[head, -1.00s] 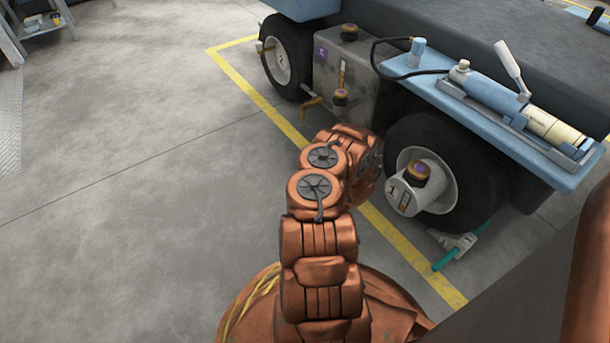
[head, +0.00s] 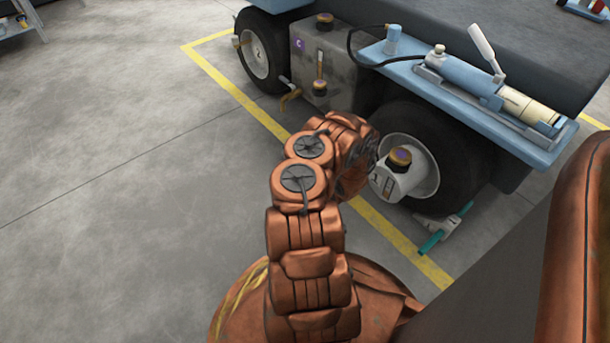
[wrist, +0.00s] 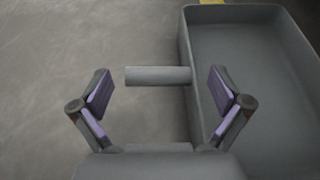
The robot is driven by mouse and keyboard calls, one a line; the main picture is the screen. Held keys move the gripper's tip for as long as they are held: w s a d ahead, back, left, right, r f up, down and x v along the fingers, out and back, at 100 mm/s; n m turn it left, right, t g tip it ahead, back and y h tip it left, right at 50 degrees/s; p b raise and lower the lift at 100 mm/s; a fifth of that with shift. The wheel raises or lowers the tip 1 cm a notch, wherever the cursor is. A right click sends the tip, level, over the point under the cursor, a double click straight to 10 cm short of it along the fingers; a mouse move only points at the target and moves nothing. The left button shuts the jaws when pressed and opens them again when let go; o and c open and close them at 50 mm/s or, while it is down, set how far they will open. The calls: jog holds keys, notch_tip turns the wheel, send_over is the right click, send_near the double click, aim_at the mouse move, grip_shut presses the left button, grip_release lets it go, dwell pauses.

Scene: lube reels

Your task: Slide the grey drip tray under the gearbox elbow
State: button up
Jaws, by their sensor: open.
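The grey drip tray (wrist: 188,60) shows at the right of the wrist view, a shallow open box, empty where visible. Its round grey bar handle (wrist: 155,76) sticks out leftward from its near wall. My gripper (wrist: 160,90) is open, with its purple-padded fingers on either side of the handle; contact cannot be told. In the head view my arm hides the gripper and the tray. A brass elbow (head: 288,98) sticks out at the lower left of the grey gearbox (head: 338,72), which carries a purple C label.
A black wheel (head: 262,52) stands left of the gearbox, and another wheel with a white hub unit (head: 398,172) stands right. A teal-handled object (head: 436,240) lies on the floor by it. A yellow line (head: 240,95) runs along the vehicle. Open floor (head: 110,180) lies left.

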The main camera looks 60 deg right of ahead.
jog(key=v, duration=0.8)
jog(key=shift+s, duration=0.25)
jog(key=shift+a, duration=0.15)
